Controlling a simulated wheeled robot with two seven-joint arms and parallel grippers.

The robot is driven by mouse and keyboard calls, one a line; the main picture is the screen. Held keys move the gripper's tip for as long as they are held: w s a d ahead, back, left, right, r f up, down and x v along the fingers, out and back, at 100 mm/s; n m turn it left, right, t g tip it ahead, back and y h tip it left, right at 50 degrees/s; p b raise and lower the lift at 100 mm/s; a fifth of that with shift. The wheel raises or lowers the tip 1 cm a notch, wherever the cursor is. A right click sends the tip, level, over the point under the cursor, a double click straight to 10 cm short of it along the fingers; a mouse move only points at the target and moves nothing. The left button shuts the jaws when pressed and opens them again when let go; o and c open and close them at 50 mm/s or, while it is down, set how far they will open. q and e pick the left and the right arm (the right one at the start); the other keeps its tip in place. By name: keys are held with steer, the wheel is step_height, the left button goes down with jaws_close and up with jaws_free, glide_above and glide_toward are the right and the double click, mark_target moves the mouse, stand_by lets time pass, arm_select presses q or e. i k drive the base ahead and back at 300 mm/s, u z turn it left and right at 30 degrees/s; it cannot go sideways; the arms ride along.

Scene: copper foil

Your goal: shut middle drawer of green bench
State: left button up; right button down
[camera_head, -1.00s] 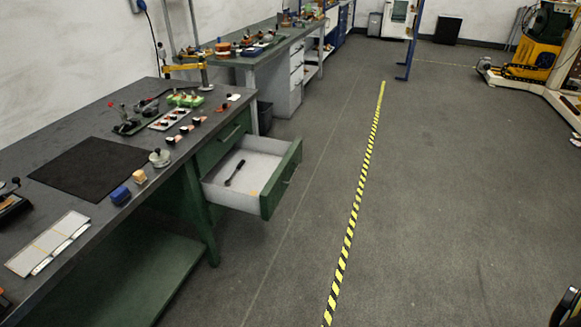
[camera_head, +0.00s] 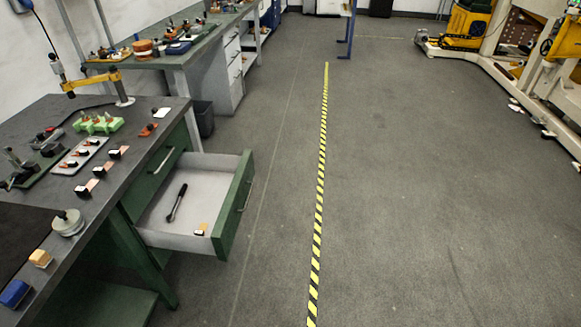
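The green bench (camera_head: 105,190) stands at the left with a dark grey top. Its middle drawer (camera_head: 235,205) is pulled far out to the right, with a green front, a handle on the outer face and pale inner walls. A dark-handled tool (camera_head: 177,203) and a small orange and white item (camera_head: 201,229) lie inside the drawer. A closed green drawer front (camera_head: 163,160) with a handle shows above it, under the bench top. Neither of my grippers is in view.
The bench top carries a green holder (camera_head: 97,123), a tray (camera_head: 80,156) and a round metal piece (camera_head: 67,223). A dark bin (camera_head: 203,118) stands beyond the drawer. The floor right of the drawer is clear, crossed by a yellow-black stripe (camera_head: 320,190).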

mark_target(217, 194)
steer(key=u, duration=0.2)
steer(key=i, duration=1)
steer(key=u, duration=1.1)
steer(key=i, duration=0.25)
steer(key=u, duration=0.15)
